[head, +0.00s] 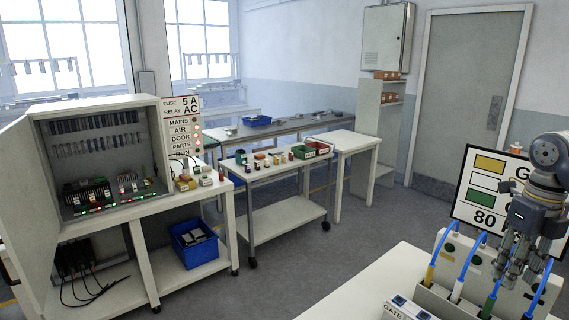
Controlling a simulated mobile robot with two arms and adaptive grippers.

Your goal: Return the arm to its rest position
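My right arm comes in at the right edge. Its gripper (508,272) points down over the white bench at the lower right, close to the connectors. Connectors on blue cables stand there in a grey holder (455,303): a yellow one (430,275), a white one (457,291) and a green one (489,304). The green one is just below and left of the fingers; I cannot tell whether they touch it. The fingers are small and dark, and their opening is unclear. My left gripper is not in view.
A box marked "GATE" (408,309) sits at the bench's front. An open cabinet (100,150) and a cart (285,213) with small parts are farther left. Grey floor lies between.

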